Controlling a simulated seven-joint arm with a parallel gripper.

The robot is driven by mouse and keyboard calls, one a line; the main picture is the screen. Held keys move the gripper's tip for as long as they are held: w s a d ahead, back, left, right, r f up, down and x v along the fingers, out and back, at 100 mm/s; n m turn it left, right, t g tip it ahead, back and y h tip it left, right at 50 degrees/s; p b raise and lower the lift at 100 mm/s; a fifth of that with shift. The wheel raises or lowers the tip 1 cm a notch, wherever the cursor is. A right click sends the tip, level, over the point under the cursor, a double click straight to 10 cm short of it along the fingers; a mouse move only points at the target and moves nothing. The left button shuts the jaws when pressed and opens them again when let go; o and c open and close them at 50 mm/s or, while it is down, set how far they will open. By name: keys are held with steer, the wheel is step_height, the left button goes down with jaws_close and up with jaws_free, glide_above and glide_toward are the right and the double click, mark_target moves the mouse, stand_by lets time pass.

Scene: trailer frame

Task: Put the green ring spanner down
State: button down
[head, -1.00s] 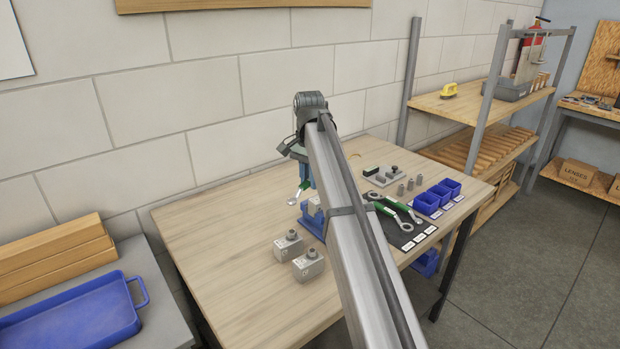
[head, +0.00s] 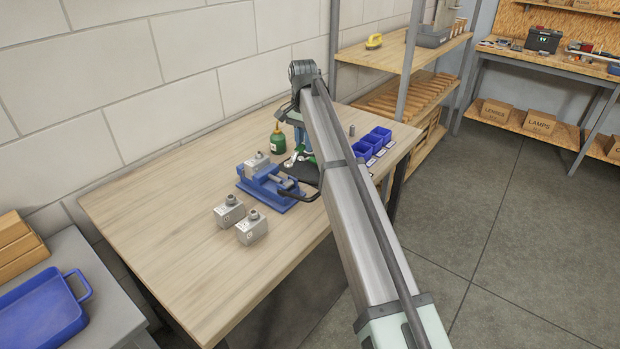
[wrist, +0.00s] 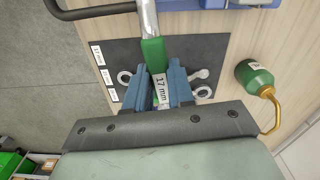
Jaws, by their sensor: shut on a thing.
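The green ring spanner (wrist: 152,52) has a green handle labelled 17 mm and a bare metal shank that runs out of the top of the wrist view. My gripper (wrist: 160,84) is shut on its handle, above the dark mat (wrist: 122,55). In the head view my gripper (head: 300,144) is over the mat's far part, mostly behind my arm. Other spanners lie on the mat; their metal ends show on both sides of my fingers. I cannot tell whether the held spanner touches the mat.
A blue vise (head: 268,187) holding a grey block stands left of the mat, its black handle reaching toward it. A green oil can (head: 277,142) stands close behind. Blue bins (head: 372,143) stand to the right. Two grey blocks (head: 240,219) stand nearer. The table's left is clear.

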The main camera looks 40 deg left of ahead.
mark_target(311, 178)
steer(key=shift+w+d+f+n, duration=0.15)
steer(key=shift+w+d+f, duration=0.05)
steer(key=shift+w, duration=0.25)
steer(key=shift+w+d+f+n, duration=0.15)
steer(key=shift+w, duration=0.3)
steer(key=n, duration=0.1)
steer(key=w+n, duration=0.1)
steer(key=shift+f+n, duration=0.4)
steer(key=n, duration=0.2)
steer(key=shift+w+a+f+n, duration=0.1)
steer(key=shift+w+a+n, duration=0.1)
steer(key=shift+n, duration=0.1)
steer(key=n, duration=0.4)
steer(key=shift+w+a, duration=0.1)
steer(key=shift+a, duration=0.1)
steer(key=n, duration=0.6)
steer(key=shift+a, duration=0.1)
steer(key=shift+n, duration=0.3)
steer(key=shift+f, duration=4.95)
steer(key=shift+f, duration=0.1)
